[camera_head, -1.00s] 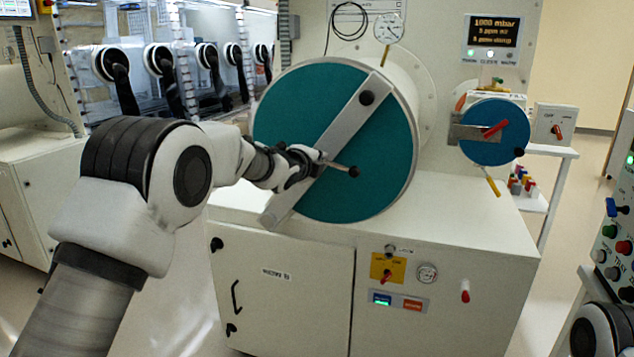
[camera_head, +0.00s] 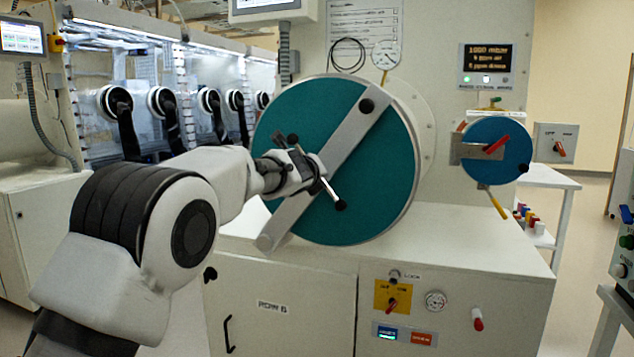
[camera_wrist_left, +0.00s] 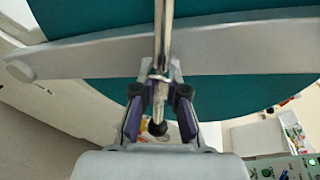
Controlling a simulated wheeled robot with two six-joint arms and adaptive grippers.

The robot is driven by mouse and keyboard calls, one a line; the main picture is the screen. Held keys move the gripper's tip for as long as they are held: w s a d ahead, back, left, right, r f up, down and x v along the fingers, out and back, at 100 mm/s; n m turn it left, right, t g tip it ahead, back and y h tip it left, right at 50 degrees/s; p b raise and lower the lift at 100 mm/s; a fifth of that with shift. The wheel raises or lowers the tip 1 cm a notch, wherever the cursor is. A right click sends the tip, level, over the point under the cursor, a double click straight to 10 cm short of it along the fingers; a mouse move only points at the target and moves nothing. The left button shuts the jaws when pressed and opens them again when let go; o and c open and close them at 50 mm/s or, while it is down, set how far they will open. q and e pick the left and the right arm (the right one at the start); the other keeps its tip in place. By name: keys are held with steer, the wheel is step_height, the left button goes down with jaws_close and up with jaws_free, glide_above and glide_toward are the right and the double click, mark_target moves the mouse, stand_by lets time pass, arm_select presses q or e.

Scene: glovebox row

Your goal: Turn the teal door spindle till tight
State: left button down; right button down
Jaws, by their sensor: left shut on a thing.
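The large round teal door (camera_head: 375,190) stands at the centre of the head view, with a grey clamp bar (camera_head: 345,150) slanting across it. At the bar's middle is the spindle's thin metal tommy bar (camera_head: 328,188) with dark ball ends. It tilts down to the right. My left gripper (camera_head: 308,172) is at the spindle, shut on the tommy bar. In the left wrist view the rod (camera_wrist_left: 163,45) runs between the fingers of my left gripper (camera_wrist_left: 160,100), and a dark ball end (camera_wrist_left: 157,128) shows between them. The spindle's hub is partly hidden. My right gripper is not in view.
A smaller blue round door (camera_head: 497,160) with a red handle is at the right. A pressure gauge (camera_head: 386,54) and a lit display (camera_head: 487,58) are above. The white cabinet (camera_head: 280,305) is below. Glove ports line the left.

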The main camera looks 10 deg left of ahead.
arm_select(q)
steer(key=m+b, duration=0.1)
steer(key=m+y+b, duration=0.1)
steer(key=m, duration=0.1)
steer(key=shift+f, duration=0.4)
steer(key=m+b, duration=0.2)
steer(key=m, duration=0.1)
steer(key=shift+t+y, duration=0.4)
steer(key=m+b, duration=0.2)
steer(key=m, duration=0.2)
steer(key=shift+t+y, duration=0.4)
steer(key=shift+a+m+b, duration=0.1)
steer(key=shift+m+b, duration=0.6)
steer(key=shift+m, duration=0.2)
steer(key=shift+t, duration=0.3)
steer(key=c, duration=1.2)
jaws_free()
steer(key=shift+r, duration=0.2)
